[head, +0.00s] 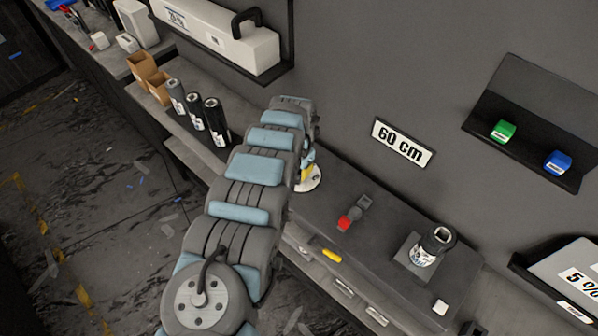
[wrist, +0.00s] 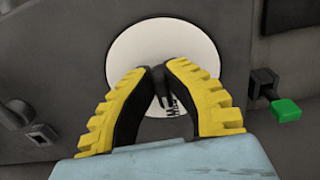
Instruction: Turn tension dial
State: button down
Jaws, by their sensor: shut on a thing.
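The tension dial is a white disc (wrist: 135,45) with dark print and a dark raised knob (wrist: 165,90) at its middle. In the head view the dial (head: 313,184) lies on the grey bench, partly hidden behind my arm. My gripper (wrist: 160,72) has yellow ribbed fingers with dark inner pads. In the wrist view its fingertips meet over the disc, shut on the knob. In the head view only a little yellow of my gripper (head: 307,172) shows beside my arm. The print is partly covered, so I cannot read the dial's setting.
A red-ended lever (head: 345,223) and a black-capped bottle (head: 427,250) stand right of the dial. In the wrist view a green-ended lever (wrist: 285,109) is close on the right.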

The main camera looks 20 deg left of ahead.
aim_at(299, 172)
dwell(0.3)
jog(key=c, duration=1.1)
grip_release()
jog(key=shift+r, duration=0.15)
notch_tip(299, 172, up, 2)
jog(key=shift+w+r, duration=0.1)
jog(key=shift+r, duration=4.75)
